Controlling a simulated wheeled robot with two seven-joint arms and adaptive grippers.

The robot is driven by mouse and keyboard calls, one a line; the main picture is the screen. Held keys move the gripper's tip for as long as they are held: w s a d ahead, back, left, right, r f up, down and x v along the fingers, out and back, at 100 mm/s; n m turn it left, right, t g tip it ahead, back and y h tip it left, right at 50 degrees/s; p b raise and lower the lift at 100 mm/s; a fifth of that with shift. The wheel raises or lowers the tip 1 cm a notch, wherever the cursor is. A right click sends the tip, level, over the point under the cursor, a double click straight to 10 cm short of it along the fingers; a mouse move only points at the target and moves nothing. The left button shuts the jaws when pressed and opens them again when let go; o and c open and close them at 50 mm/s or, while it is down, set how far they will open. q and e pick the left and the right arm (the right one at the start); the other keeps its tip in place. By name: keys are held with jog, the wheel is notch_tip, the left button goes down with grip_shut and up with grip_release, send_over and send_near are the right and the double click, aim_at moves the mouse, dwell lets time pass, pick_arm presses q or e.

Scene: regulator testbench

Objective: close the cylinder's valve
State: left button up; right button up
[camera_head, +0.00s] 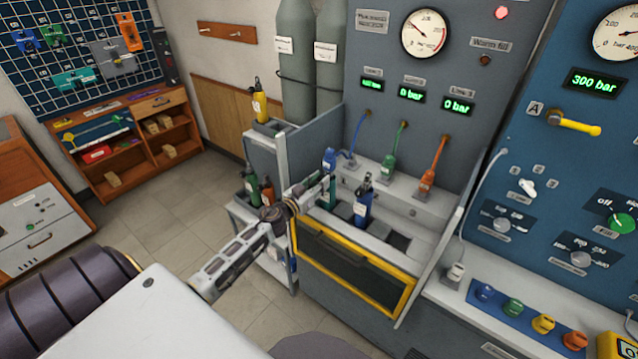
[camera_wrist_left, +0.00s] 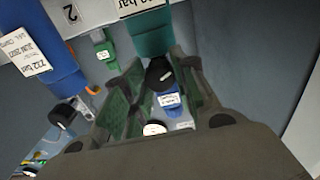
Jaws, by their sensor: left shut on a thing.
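A teal-green cylinder (camera_head: 328,195) stands in the bench bay, partly hidden behind my left gripper (camera_head: 318,182). In the left wrist view the picture is turned over, and its body (camera_wrist_left: 152,36) shows at the top with a black valve knob (camera_wrist_left: 158,73) below it. The knob lies between the two fingers of my left gripper (camera_wrist_left: 160,85), which is shut on it. A blue hose connector (camera_wrist_left: 170,101) with a white label shows just past the knob; I cannot tell whether it is attached. It also shows in the head view (camera_head: 330,158). My right gripper is not in view.
A blue cylinder (camera_head: 363,208) stands in the bay to the right. A yellow-framed shield (camera_head: 350,272) fronts the bay. A rack at the left holds more cylinders (camera_head: 259,105).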

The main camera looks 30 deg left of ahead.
pick_arm(q)
jog(key=shift+m, duration=0.3)
jog(key=m+b, duration=0.2)
jog(key=m, duration=2)
jog(key=shift+f+m, duration=0.15)
jog(key=shift+m, duration=0.25)
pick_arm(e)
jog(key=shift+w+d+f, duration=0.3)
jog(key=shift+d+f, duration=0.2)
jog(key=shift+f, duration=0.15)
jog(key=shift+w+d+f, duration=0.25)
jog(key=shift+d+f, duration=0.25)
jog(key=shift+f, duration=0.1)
pick_arm(q)
jog(key=shift+d+b, duration=0.1)
jog(key=shift+b, duration=0.2)
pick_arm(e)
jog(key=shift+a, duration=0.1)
